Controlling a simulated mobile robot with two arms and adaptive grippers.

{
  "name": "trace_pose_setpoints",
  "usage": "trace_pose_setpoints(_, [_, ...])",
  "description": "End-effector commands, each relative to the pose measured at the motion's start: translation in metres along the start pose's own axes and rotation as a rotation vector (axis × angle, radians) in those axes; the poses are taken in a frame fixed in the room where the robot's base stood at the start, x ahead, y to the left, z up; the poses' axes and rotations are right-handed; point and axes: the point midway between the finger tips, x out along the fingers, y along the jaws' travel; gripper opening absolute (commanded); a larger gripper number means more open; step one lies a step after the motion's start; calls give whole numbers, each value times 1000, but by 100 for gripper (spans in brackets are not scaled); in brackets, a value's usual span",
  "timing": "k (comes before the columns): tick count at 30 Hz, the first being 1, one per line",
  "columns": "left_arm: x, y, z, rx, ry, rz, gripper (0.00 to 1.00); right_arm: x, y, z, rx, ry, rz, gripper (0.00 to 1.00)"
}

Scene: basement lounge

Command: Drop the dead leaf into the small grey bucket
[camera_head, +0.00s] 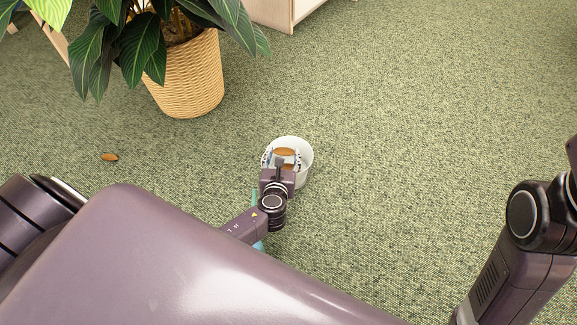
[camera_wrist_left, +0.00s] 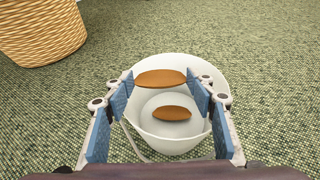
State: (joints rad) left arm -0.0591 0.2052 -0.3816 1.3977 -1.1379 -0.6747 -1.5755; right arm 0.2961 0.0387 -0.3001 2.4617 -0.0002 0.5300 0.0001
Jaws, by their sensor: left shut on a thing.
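The small bucket (camera_head: 307,164), whitish grey and round, stands upright on the carpet. My left gripper (camera_head: 283,155) is over it, shut on a brown dead leaf (camera_head: 285,151). In the left wrist view the held leaf (camera_wrist_left: 161,77) lies flat between the blue finger pads, above the bucket's far part. A second brown leaf (camera_wrist_left: 173,113) lies inside the bucket (camera_wrist_left: 165,144). A third brown leaf (camera_head: 109,157) lies on the carpet at the left in the head view. My right gripper is out of view; only part of that arm shows at the right.
A leafy plant in a woven basket pot (camera_head: 190,80) stands at the upper left. A pale wooden furniture corner (camera_head: 285,14) is at the top. A teal strip (camera_head: 257,243), mostly hidden, shows beside my left wrist. The green carpet right of the bucket is clear.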

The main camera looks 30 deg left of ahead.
Motion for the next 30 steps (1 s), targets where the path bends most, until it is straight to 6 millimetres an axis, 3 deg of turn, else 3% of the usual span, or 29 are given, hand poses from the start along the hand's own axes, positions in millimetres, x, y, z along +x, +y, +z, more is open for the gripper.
trace_pose_setpoints(6, [0, 0, 0, 0, 0, 0, 72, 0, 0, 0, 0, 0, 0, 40])
trace_pose_setpoints(17, [-4, 0, -1, 0, 0, -1, 72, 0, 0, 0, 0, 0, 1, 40])
trace_pose_setpoints(23, [-30, 0, -1, 0, 1, -2, 72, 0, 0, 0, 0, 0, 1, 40])
trace_pose_setpoints(30, [-77, 0, -2, 0, 2, -2, 72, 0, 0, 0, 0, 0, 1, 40])
